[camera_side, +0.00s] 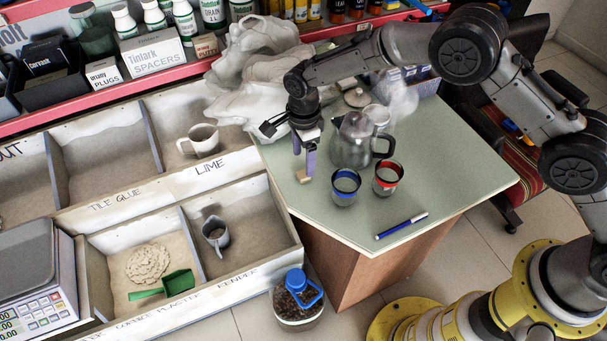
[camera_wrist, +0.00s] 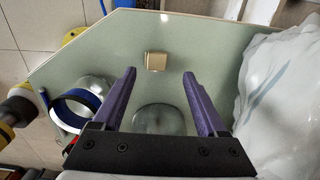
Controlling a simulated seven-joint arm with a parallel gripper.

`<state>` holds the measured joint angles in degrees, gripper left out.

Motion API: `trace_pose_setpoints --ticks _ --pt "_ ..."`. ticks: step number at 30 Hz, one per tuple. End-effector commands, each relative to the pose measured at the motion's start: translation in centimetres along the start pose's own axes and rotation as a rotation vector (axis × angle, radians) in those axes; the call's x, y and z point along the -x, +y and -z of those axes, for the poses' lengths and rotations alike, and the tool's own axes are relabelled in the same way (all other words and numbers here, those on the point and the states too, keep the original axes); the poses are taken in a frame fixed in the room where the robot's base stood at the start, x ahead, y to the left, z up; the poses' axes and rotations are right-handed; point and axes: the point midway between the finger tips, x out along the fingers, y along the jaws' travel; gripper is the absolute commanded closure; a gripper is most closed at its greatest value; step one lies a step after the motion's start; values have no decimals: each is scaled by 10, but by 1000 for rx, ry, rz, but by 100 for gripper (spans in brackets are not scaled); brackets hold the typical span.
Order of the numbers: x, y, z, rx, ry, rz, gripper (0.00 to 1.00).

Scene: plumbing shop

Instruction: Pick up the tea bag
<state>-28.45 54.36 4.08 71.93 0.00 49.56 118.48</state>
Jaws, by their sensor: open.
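The tea bag seems to be the small tan square (camera_wrist: 156,61) lying on the pale green table top in the wrist view, ahead of my fingertips and between their lines. It also shows in the side view as a small tan piece (camera_side: 303,177) near the table's left edge, just below my fingers. My gripper (camera_side: 306,160) points down over it, with purple fingers. In the wrist view my gripper (camera_wrist: 159,72) has its two fingers spread apart with nothing between them. Whether a fingertip touches the tan square cannot be told.
A metal teapot (camera_side: 352,142) stands right of my gripper. A blue-rimmed glass (camera_side: 345,187) and a red-rimmed glass (camera_side: 388,178) stand close by. A marker (camera_side: 402,226) lies near the front edge. A crumpled white bag (camera_side: 255,75) bulges behind.

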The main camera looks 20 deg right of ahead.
Motion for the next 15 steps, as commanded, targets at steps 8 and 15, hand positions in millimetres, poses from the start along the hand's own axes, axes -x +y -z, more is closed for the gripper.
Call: trace_pose_setpoints --ticks 8,15 --pt "-39 6 -2 0 2 -4 25" --pt "-45 5 -2 0 0 -1 25"
